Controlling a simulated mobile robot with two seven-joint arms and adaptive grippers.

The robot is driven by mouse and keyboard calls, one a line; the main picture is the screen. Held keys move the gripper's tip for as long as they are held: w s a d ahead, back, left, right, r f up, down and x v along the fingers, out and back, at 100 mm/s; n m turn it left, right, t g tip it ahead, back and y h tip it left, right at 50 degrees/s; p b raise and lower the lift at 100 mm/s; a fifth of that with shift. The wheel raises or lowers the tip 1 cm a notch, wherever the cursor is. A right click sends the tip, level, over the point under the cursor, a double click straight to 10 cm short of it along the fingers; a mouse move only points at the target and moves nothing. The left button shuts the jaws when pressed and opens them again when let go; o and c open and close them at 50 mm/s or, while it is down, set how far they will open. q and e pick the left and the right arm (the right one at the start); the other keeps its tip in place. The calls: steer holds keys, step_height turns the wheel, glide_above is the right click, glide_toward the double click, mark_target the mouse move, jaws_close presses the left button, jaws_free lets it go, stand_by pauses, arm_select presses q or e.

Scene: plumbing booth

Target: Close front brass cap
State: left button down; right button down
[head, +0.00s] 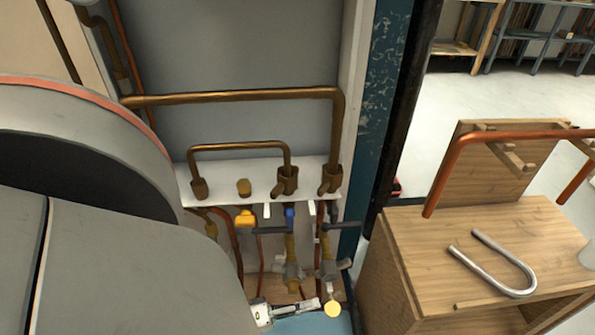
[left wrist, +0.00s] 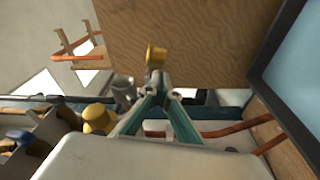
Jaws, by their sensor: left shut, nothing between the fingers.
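The front brass cap (head: 332,309) shows as a round yellow disc at the bottom of the pipework in the head view. In the left wrist view the brass cap (left wrist: 156,56) is just beyond my fingertips, against a wooden panel. My left gripper (head: 317,303) comes in from the lower left, with its tips close to the cap's left side. In the left wrist view the two teal fingers of my left gripper (left wrist: 162,78) meet at the tips with nothing between them. I cannot tell if the tips touch the cap. My right gripper is not in view.
A white ledge (head: 262,202) carries copper pipes and another brass cap (head: 244,187). A wooden table (head: 410,250) with a bent metal pipe (head: 500,275) stands right.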

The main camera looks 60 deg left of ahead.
mark_target(331, 305)
arm_select(q)
steer(key=shift+x, duration=1.85)
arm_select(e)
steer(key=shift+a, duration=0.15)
arm_select(q)
steer(key=shift+r, duration=0.1)
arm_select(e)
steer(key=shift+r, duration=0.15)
arm_select(q)
steer(key=shift+d+n, duration=0.1)
steer(key=shift+n, duration=0.4)
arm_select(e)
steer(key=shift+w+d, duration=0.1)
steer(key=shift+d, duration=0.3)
